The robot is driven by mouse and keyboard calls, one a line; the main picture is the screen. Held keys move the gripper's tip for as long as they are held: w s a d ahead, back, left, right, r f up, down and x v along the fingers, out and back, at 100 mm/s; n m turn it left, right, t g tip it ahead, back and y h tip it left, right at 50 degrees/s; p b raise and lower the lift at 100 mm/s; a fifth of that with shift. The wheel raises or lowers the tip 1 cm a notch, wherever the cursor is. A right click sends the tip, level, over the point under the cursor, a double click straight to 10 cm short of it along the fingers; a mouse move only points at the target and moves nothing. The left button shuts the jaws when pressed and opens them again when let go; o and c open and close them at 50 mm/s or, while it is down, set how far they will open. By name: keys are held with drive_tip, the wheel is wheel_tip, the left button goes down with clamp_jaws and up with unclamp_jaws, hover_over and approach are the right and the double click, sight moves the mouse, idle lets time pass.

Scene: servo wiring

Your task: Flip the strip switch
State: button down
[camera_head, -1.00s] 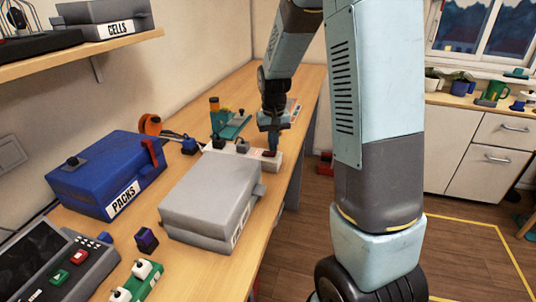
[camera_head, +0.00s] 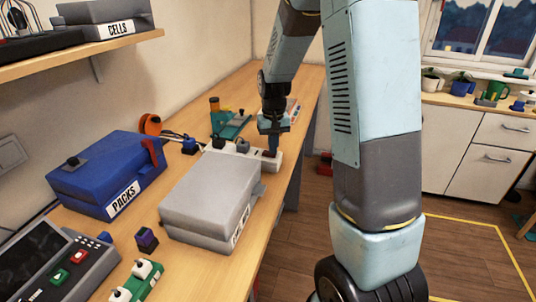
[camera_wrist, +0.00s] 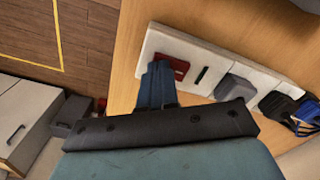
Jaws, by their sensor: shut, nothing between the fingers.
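The white power strip (camera_head: 240,154) lies along the bench behind the grey case, and it fills the upper middle of the wrist view (camera_wrist: 152,44). Its red switch (camera_wrist: 180,65) sits at one end; in the head view my fingers mostly cover it. My gripper (camera_head: 271,154) is shut and empty, pointing down at the switch end. In the wrist view, its blue fingertips (camera_wrist: 160,68) are right beside the red switch and overlap its edge. I cannot tell whether they touch it. Which way the switch is tipped is unclear.
A grey plug (camera_wrist: 236,88) and black plugs (camera_wrist: 278,104) sit in the strip. The grey case (camera_head: 205,190) stands close in front, the blue PACKS case (camera_head: 100,180) to its left. A green tool (camera_head: 232,126) stands behind. The bench edge runs close on the right.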

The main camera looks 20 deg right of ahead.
drive_tip(key=shift+r, duration=3.5)
drive_tip(key=s+r+t, duration=0.2)
drive_tip(key=s+r, duration=0.5)
drive_tip(key=s, duration=0.6)
drive_tip(key=s+r+t, duration=0.3)
drive_tip(key=s+r, duration=0.4)
drive_tip(key=s, duration=0.7)
drive_tip(key=shift+a+n+t, duration=0.2)
drive_tip(key=shift+n+t, duration=0.1)
drive_tip(key=shift+n, duration=0.1)
drive_tip(key=shift+s, duration=0.1)
